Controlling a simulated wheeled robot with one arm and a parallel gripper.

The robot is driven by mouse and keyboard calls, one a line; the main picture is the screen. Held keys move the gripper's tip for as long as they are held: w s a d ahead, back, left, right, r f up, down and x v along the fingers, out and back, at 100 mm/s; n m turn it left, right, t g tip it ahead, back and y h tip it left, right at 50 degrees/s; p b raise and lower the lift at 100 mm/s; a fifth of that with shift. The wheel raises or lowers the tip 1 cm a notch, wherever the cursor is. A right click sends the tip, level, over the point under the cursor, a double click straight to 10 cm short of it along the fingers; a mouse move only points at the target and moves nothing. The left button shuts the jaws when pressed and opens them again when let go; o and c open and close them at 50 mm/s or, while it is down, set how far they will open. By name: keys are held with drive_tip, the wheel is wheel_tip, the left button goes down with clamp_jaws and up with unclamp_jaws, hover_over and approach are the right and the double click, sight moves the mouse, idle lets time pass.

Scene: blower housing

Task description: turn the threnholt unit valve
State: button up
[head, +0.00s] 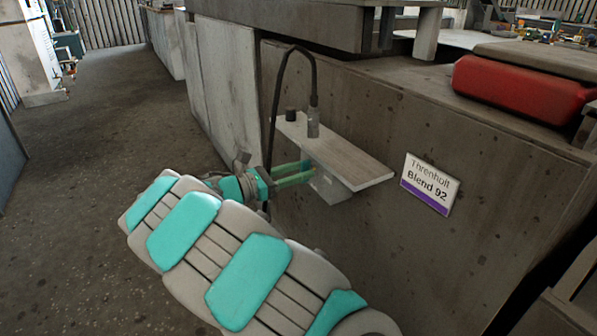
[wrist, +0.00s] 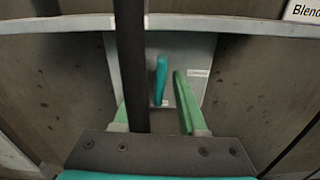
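The Threnholt unit is a pale shelf (head: 345,160) on a brown wall, with a small grey box (head: 331,188) under it. In the wrist view a grey plate (wrist: 194,58) carries a teal valve lever (wrist: 160,82), standing nearly upright. The head view does not show the lever clearly. My gripper (head: 308,173) reaches in under the shelf from the left. In the wrist view its green fingers (wrist: 152,90) are apart, with the lever appearing between them; no contact is clear. The left finger is largely hidden behind a dark hose (wrist: 130,65).
The black hose (head: 275,95) loops from a grey nozzle (head: 313,118) on the shelf down past my gripper. A dark cap (head: 290,115) stands beside the nozzle. A Threnholt Blend 92 sign (head: 430,184) is on the wall at right. Open floor (head: 110,120) lies left.

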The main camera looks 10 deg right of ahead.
clamp_jaws()
drive_tip(key=shift+m, duration=0.3)
idle(0.3)
drive_tip(key=m+b, duration=0.3)
drive_tip(key=m, duration=0.1)
drive_tip(key=m+b, duration=0.4)
drive_tip(key=f+m+b, duration=0.1)
drive_tip(key=m+b, duration=0.2)
drive_tip(key=m, duration=0.1)
drive_tip(key=shift+s+d+m, duration=0.15)
drive_tip(key=shift+s+m, duration=0.15)
drive_tip(key=m+b, duration=0.3)
drive_tip(key=b, duration=0.1)
drive_tip(key=shift+m, duration=0.4)
